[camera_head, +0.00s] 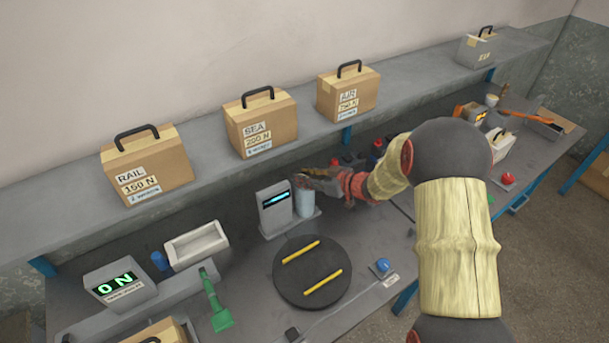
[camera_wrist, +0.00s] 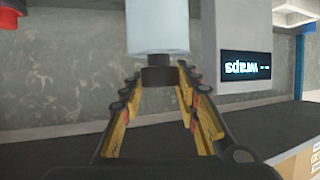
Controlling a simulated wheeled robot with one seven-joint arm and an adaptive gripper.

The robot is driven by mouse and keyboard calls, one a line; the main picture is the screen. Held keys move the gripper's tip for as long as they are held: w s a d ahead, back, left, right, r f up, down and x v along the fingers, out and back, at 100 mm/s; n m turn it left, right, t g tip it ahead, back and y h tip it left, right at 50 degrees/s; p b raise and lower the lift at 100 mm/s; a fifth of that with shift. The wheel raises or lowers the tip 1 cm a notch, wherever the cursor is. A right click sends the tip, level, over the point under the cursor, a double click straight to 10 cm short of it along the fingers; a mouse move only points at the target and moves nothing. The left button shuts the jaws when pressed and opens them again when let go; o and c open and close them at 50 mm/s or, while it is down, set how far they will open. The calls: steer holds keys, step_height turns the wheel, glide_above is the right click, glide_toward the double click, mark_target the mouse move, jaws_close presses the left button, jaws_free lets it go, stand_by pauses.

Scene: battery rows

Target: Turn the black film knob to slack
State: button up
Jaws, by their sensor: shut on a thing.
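The black film knob (camera_wrist: 157,77) shows in the wrist view at the end of the pale film roll (camera_wrist: 164,25). My gripper (camera_wrist: 158,88) has its yellow fingers on either side of the knob, shut on it. In the head view my gripper (camera_head: 318,180) is at the top of the pale roll (camera_head: 304,204), and the knob is hidden there. The grey wrapper post (camera_head: 275,208) stands beside the roll. Its display (camera_wrist: 246,66) appears upside down in the wrist view with the word "wraps"; its value is only dashes.
A black turntable (camera_head: 294,292) with two yellow strips lies in front of the wrapper. A blue button (camera_head: 383,265) is to its right. A readout (camera_head: 119,287) shows "0 N" at left. Boxes marked RAIL (camera_head: 147,175), SEA (camera_head: 260,123) and AIR (camera_head: 348,92) stand on the shelf behind.

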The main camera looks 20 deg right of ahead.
steer(key=shift+p, duration=0.3)
steer(key=n+p, duration=0.1)
steer(key=g+y+p, duration=0.1)
steer(key=p, duration=0.1)
steer(key=shift+r+n+y, duration=0.2)
steer(key=shift+n+y, duration=0.1)
steer(key=shift+n, duration=0.1)
steer(key=n+g+y+p, duration=0.2)
steer(key=n+g+p, duration=0.1)
steer(key=shift+f+g+p, duration=0.1)
steer(key=shift+g+p, duration=0.2)
steer(key=shift+p, duration=0.1)
steer(key=n+g+y+p, duration=0.1)
steer(key=n+g, duration=0.2)
steer(key=shift+f+n+g, duration=0.15)
steer(key=shift+n+g, duration=0.15)
steer(key=shift+n+g+y, duration=0.3)
steer(key=shift+n+g, duration=0.8)
steer(key=shift+g, duration=0.2)
steer(key=o, duration=1.2)
